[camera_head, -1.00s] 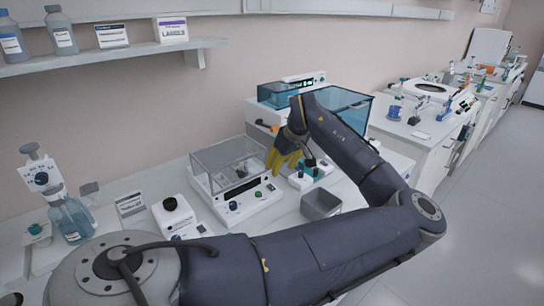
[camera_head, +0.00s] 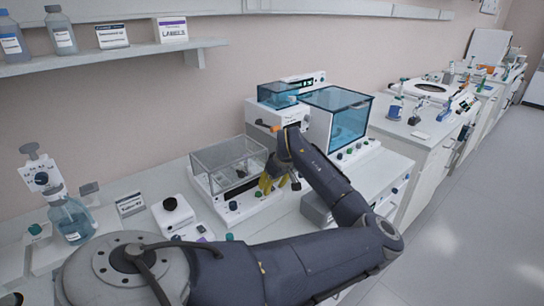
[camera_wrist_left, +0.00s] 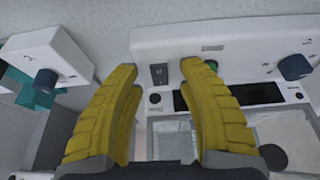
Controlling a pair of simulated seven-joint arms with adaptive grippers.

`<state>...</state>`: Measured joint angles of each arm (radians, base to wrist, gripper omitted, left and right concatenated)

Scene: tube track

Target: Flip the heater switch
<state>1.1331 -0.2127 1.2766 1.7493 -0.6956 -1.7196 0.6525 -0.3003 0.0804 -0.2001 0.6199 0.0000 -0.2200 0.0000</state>
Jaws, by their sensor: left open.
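My left gripper (camera_head: 268,183) is at the right end of the front panel of a white device with a clear lid (camera_head: 230,158). In the left wrist view its two yellow fingers (camera_wrist_left: 158,68) are apart and empty. A small dark switch (camera_wrist_left: 159,74) on the device's white panel shows between the fingertips. I cannot read a label on it or tell its position. A green knob (camera_wrist_left: 211,65) and a dark blue knob (camera_wrist_left: 294,67) are further right on that panel. In the head view the gripper hides the switch. My right gripper is not in view.
A white device with a blue window (camera_head: 335,118) stands behind and to the right of my forearm. A grey tray (camera_head: 314,208) is partly hidden by the arm. A bottle with a pump (camera_head: 68,215) and small instruments stand at the left.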

